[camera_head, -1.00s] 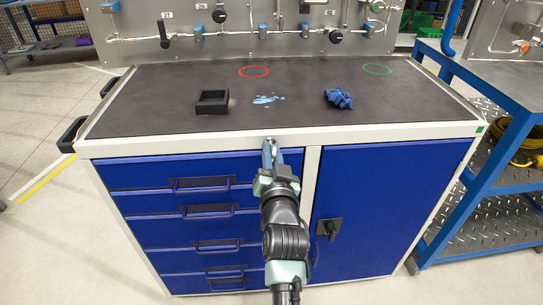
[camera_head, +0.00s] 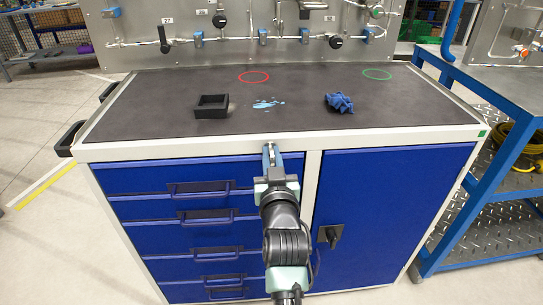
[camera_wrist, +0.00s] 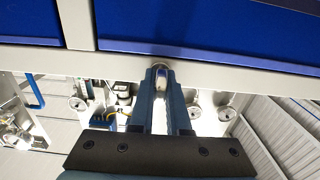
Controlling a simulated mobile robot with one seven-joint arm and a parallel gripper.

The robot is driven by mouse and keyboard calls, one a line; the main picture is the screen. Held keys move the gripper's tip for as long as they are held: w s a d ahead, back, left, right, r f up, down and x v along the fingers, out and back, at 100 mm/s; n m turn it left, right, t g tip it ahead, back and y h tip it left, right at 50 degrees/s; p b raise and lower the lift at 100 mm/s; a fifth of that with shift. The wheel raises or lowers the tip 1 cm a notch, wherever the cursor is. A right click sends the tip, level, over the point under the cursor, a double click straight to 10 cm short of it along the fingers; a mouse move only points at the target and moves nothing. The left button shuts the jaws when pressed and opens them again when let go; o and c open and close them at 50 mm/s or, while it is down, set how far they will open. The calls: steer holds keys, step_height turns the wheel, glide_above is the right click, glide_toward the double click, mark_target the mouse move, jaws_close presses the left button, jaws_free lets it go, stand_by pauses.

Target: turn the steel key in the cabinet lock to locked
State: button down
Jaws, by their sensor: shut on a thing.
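The steel key (camera_wrist: 160,71) is at the lock in the pale rail under the cabinet top. It shows only as a small bright piece between my fingertips in the wrist view; its angle is hard to read. My gripper (camera_head: 269,152) is shut on the key at the front rail, above the top drawer. My gripper also shows in the wrist view (camera_wrist: 161,75), its fingertips against the rail at the lock. The blue cabinet (camera_head: 382,205) has drawers on the left and a door on the right. In the head view my fingers hide most of the lock.
A black door handle (camera_head: 331,235) sticks out right of my arm. A blue cart (camera_head: 490,90) stands at the right.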

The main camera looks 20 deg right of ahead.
steer(key=c, duration=0.9)
jaws_free()
steer(key=shift+s, duration=0.1)
steer(key=p+v, duration=0.1)
steer(key=v, duration=1.1)
steer(key=shift+s+p, duration=0.35)
steer(key=shift+s, duration=0.05)
steer(key=shift+a, duration=0.15)
